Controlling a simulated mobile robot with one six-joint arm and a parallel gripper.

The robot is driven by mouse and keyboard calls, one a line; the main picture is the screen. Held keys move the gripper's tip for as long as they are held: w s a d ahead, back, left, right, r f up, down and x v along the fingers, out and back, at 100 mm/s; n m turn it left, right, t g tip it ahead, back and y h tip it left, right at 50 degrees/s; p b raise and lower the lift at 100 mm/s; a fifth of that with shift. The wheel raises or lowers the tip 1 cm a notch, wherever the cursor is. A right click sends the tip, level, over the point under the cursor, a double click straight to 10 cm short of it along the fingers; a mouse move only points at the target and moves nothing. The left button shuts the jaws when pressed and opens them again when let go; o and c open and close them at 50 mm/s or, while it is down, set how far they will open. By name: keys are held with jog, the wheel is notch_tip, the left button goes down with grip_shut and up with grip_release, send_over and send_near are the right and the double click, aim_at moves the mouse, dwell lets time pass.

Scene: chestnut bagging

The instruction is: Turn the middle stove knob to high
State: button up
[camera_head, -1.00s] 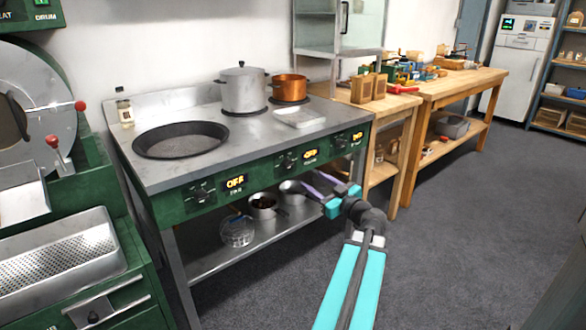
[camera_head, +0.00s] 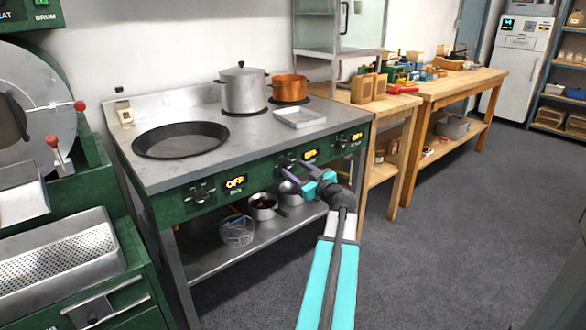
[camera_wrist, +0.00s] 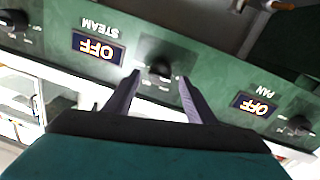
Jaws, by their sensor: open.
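The middle stove knob (camera_wrist: 160,68) is a dark round knob on the green front panel. It sits between my open fingers in the wrist view, where the picture is upside down. My gripper (camera_wrist: 160,78) has one finger at each side of the knob; I cannot tell whether they touch it. The STEAM display (camera_wrist: 98,48) beside the knob reads OFF. In the head view my gripper (camera_head: 292,168) is at the middle of the stove front and partly covers this knob.
The PAN knob (camera_wrist: 298,125) and its OFF display (camera_wrist: 254,104) are to one side, and another knob (camera_wrist: 14,22) is to the other. A black pan (camera_head: 180,140), steel pot (camera_head: 243,90), copper pot (camera_head: 290,88) and tray (camera_head: 300,117) stand on the stove. Pots sit below.

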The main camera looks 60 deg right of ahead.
aim_at(289, 165)
jog(key=shift+x, duration=1.3)
jog(key=c, duration=1)
jog(key=shift+s+d, duration=0.1)
jog(key=shift+s, duration=0.05)
